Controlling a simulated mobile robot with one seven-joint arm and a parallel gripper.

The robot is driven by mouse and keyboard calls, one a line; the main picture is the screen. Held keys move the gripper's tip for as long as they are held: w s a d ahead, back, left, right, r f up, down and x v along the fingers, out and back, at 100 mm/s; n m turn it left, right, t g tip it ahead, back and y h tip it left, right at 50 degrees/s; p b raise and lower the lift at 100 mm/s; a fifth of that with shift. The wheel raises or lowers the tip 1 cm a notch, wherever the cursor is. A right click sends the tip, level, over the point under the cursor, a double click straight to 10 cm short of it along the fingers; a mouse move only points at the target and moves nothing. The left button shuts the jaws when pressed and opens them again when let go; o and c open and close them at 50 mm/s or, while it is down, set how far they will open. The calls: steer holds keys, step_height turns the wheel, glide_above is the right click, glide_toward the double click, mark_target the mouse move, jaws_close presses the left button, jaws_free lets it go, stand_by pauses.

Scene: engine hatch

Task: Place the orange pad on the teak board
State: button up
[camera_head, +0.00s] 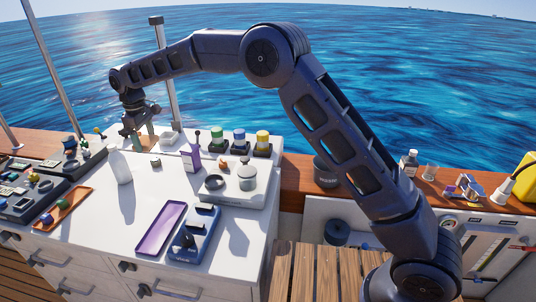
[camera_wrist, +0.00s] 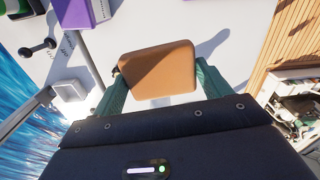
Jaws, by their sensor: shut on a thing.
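My gripper (camera_wrist: 157,85) is shut on the orange pad (camera_wrist: 160,65), a flat rounded square held between its two green fingers in the wrist view. The pad appears above the white counter. Slatted wood (camera_head: 318,272) shows low in the middle, and a wooden ledge (camera_head: 296,168) runs along the back. I cannot tell which wood is the teak board.
Several colour-topped jars stand at the back. The counter's front left is fairly clear.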

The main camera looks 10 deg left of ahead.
mark_target(145, 139)
steer(key=shift+r, duration=0.1)
step_height(145, 139, up, 5)
steer(key=shift+r, duration=0.1)
steer(key=w+d+f+n, duration=0.1)
steer(key=w+d+n, duration=0.1)
steer(key=w+d, duration=1.3)
steer(key=w+d+f+n, duration=0.1)
steer(key=w+d+n, duration=0.2)
steer(key=w+d, duration=1.2)
steer(key=w+d+n, duration=0.2)
steer(key=w+d, duration=0.5)
steer(key=d, duration=0.5)
steer(key=w+d+n, duration=0.2)
steer(key=w+d, duration=0.6)
steer(key=d, duration=0.4)
steer(key=s+d+r+n, duration=0.1)
steer(key=d+n, duration=0.2)
steer(key=d, duration=1.7)
steer(key=s+d+r+n, duration=0.15)
steer(key=d+n, duration=0.25)
steer(key=d, duration=1.6)
steer(key=f, duration=3.8)
steer(key=shift+d+f, duration=0.25)
steer(key=shift+f, duration=0.05)
steer(key=shift+f, duration=0.15)
